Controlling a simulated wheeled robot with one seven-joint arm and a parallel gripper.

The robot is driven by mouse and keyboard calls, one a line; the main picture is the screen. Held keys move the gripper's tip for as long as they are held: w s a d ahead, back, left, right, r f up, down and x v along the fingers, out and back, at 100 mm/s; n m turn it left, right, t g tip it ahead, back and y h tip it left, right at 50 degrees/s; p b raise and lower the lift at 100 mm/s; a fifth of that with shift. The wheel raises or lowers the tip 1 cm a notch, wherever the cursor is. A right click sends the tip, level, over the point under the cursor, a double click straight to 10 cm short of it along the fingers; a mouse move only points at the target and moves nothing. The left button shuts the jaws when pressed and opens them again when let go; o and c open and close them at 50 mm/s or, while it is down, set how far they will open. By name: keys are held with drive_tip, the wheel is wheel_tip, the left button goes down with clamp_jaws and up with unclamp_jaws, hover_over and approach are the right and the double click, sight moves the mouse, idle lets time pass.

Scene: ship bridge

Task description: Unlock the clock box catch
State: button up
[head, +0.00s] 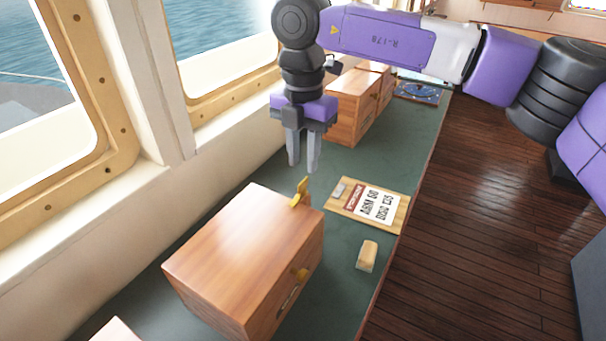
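A wooden box (245,235), which I take for the clock box, sits on the green counter in the near middle. A yellow brass lever (300,193), seemingly its catch, stands up at the box's far right top corner. A round brass knob (302,274) and a dark curved handle (289,298) are on the box's right face. My gripper (303,168) points down above and just beyond the lever, apart from it. Its two grey fingers have a narrow gap with nothing between them. I cannot tell whether the catch is locked.
A clipboard with a printed card (372,204) and a small wooden block (367,255) lie right of the box. More wooden boxes (350,105) stand farther back, behind my gripper. Windows line the left; the green counter's (338,277) right edge drops to a plank floor.

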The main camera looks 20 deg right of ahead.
sight(303, 181)
drive_tip(key=shift+f+p, duration=0.5)
drive_tip(key=shift+f, duration=2.2)
clamp_jaws()
